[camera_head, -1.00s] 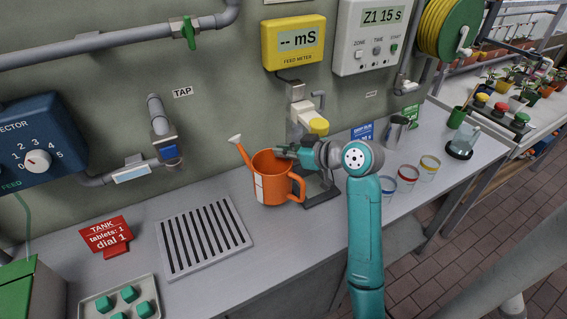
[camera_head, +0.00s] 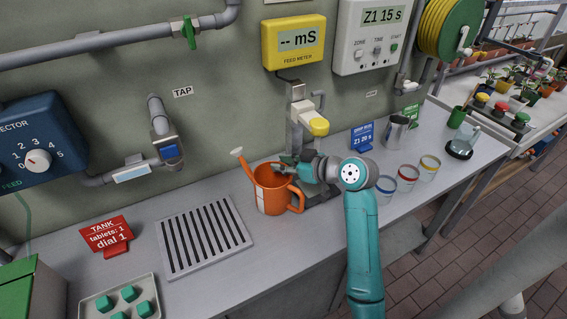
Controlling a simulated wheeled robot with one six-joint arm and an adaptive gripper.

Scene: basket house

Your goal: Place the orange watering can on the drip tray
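The orange watering can (camera_head: 270,196) stands upright on the grey bench, just right of the drip tray. Its spout points up and left, and its handle is on the right. The slatted drip tray (camera_head: 187,262) lies flat on the bench below the tap and is empty. My gripper (camera_head: 284,169) is at the can's top opening, on its right side. The fingertips are partly hidden by the can's rim, so I cannot tell whether they are open or shut on it.
The tap (camera_head: 163,135) comes from the wall above the tray's left part. A red sign (camera_head: 106,235) and a tray of green cubes (camera_head: 84,306) are at the left. The feed meter's stand (camera_head: 300,115) is behind my gripper. Several cups (camera_head: 407,178) stand to the right.

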